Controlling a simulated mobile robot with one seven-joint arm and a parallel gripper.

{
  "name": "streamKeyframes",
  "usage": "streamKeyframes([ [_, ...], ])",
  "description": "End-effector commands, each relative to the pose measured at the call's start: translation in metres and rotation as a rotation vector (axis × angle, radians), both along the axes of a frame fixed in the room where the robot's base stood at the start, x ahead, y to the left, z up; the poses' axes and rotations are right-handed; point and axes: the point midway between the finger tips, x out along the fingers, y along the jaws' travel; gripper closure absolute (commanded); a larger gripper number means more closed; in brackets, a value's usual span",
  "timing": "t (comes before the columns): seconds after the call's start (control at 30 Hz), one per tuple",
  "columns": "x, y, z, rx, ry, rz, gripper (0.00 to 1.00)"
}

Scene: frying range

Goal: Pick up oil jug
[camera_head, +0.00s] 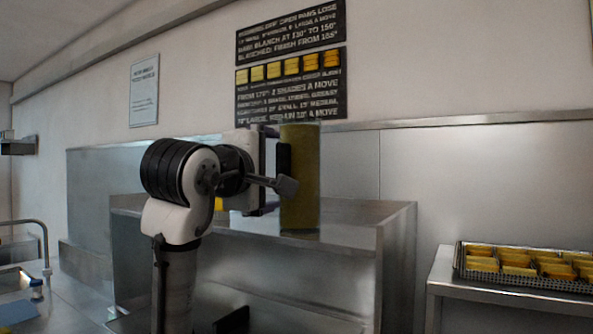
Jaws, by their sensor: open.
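The oil jug (304,190) is a tall, upright, clear container filled with yellow-brown oil. It stands on the steel counter (345,236), near the middle of the view. My gripper (284,172) is open at the jug's left side, at about its mid-height. A dark finger part overlaps the jug's left edge in the picture, and a grey part shows just below it. I cannot tell whether the fingers touch the jug or how far they reach around it. My arm hides the area left of the jug.
A wire tray (462,262) of yellow and orange food portions sits on a lower steel table (440,284) at right. A small yellow thing (219,204) shows partly behind my arm. Dark signs (291,70) hang on the wall above. The counter right of the jug is clear.

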Motion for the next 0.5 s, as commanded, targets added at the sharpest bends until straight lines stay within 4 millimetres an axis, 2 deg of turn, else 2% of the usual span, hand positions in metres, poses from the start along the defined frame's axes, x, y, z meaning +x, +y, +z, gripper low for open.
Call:
streamKeyframes([
  [0.4,0.045,-0.016,0.004,0.0,0.002,0.0,0.0],
  [0.5,0.05,-0.019,0.002,0.0,0.001,0.0,0.0],
])
